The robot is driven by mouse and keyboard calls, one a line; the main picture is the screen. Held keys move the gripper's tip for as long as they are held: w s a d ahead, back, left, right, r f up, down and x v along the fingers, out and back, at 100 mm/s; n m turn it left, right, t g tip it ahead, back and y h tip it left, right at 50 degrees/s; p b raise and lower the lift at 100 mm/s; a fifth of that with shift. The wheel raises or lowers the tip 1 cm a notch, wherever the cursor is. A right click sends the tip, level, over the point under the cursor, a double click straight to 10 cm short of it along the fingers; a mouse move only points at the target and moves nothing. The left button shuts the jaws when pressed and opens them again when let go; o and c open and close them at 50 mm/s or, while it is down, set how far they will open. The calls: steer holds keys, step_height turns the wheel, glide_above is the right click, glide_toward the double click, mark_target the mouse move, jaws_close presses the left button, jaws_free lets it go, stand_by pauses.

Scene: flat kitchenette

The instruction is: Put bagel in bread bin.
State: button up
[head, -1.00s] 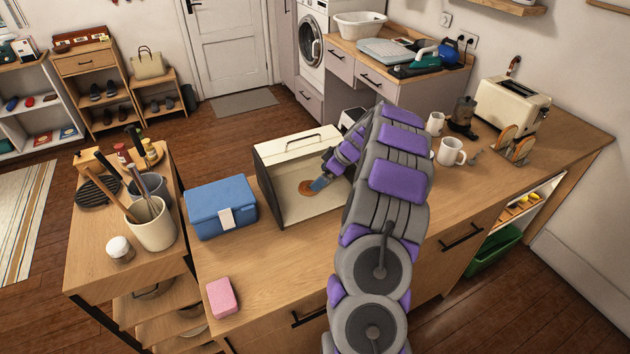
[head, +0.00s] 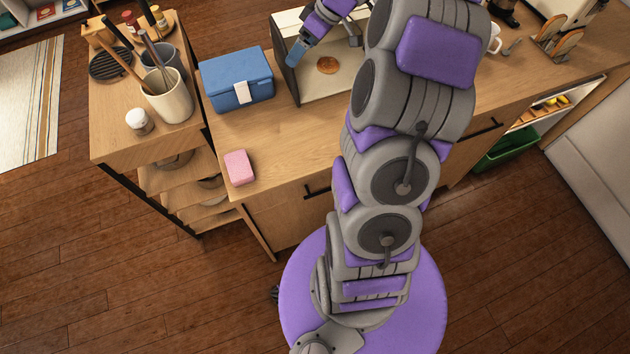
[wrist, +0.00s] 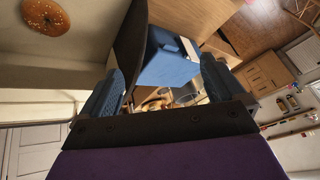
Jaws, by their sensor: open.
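The bagel (head: 328,65) is a round brown ring lying flat on the cream floor of the open bread bin (head: 318,91). In the wrist view the bagel (wrist: 46,16), dotted with seeds, shows at the upper left, outside my fingers. My gripper (head: 297,54) is open and empty, to the left of the bagel near the bin's dark left side wall. In the wrist view, the dark edge of that wall stands between my two blue fingers (wrist: 160,82). My arm hides the right part of the bin.
A blue lidded box (head: 236,82) stands left of the bin on the wooden counter. A pink sponge (head: 239,167) lies near the front edge. A utensil crock (head: 169,102) stands on the side cart. The counter between sponge and bin is clear.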

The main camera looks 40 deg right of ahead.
steer(key=s+a+r+m+g, duration=0.1)
steer(key=s+a+r+g, duration=0.1)
steer(key=s+a, duration=0.55)
steer(key=s+a+r+g, duration=0.1)
steer(key=s+a+r, duration=0.3)
steer(key=a, duration=0.6)
steer(key=s+a+f+m+g+h, duration=0.1)
steer(key=s+a+m+h, duration=0.1)
steer(key=s, duration=1)
steer(key=s+a+f+m+g+h, duration=0.1)
steer(key=s+a+m+h, duration=0.1)
steer(key=s, duration=1)
steer(key=shift+a+f+m+g+h, duration=0.3)
steer(key=shift+a+f, duration=0.05)
steer(key=shift+c, duration=0.4)
